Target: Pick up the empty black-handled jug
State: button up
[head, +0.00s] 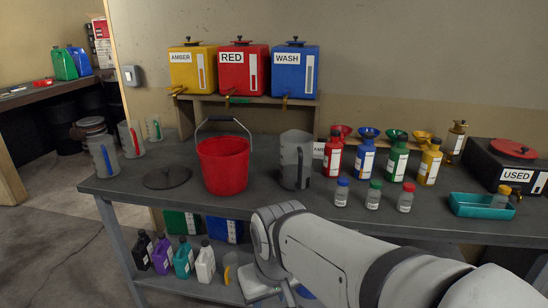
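The black-handled jug (288,152) stands upright on the grey workbench, right of the red bucket. It is a clear grey jug with its dark handle facing the camera, and no coloured liquid shows in it. My arm reaches in from the lower right and bends down in front of the bench. The end of my arm, with my gripper (266,290), is at the bottom edge, below and in front of the jug and apart from it. Its fingers cannot be made out.
The red bucket (223,165) and a dark round lid (167,178) are left of the jug. Labelled bottles (333,158) and small capped jars (342,193) stand right of it. Jugs with blue (102,157), red (131,139) and green (153,128) handles are at the left end.

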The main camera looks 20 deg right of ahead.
aim_at(296, 146)
jog(key=u, duration=0.05)
jog(key=i, duration=1)
jog(key=z, duration=0.1)
